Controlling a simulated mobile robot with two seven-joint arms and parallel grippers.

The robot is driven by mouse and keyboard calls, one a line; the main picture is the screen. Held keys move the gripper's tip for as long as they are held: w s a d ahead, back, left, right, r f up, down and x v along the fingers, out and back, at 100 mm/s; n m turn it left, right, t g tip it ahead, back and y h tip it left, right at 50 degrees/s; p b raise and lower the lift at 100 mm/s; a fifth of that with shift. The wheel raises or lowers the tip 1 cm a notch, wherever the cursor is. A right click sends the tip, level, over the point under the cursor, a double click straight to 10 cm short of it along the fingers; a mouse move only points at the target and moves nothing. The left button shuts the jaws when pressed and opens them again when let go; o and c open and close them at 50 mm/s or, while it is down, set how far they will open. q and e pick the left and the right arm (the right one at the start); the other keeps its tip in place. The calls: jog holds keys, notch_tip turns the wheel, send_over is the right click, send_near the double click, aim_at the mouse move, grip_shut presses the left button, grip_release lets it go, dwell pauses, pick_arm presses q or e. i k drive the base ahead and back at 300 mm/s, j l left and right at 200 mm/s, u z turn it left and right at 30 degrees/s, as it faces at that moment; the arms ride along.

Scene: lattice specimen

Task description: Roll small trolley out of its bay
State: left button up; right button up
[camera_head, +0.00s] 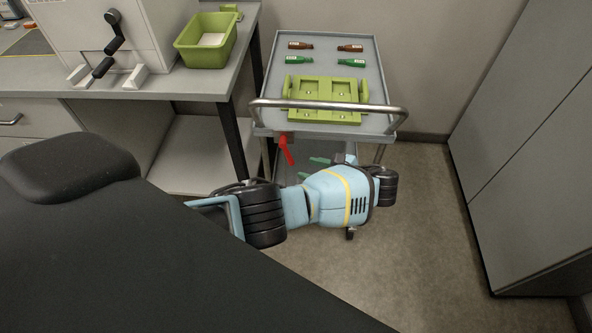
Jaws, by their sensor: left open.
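The small trolley (325,53) stands between the bench and the right-hand cabinet. Its grey tray faces me, with a curved metal push handle (330,105) along the near edge. A red lever (286,149) hangs below the tray's near left corner. My left arm reaches in low from the left, in front of the trolley. My left gripper (321,161) is open and empty, below the push handle and right of the red lever. The arm and wrist partly hide it and the trolley's lower part. My right gripper is not in view.
Brown and green bottles and a green holder (341,94) lie on the tray. The bench (190,85) at left carries a green bin (206,55) and a cranked box (95,35). A tall grey cabinet (530,170) stands at right. Floor (425,230) is clear before the trolley.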

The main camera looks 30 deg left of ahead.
aim_at(305, 141)
jog(key=u, duration=0.8)
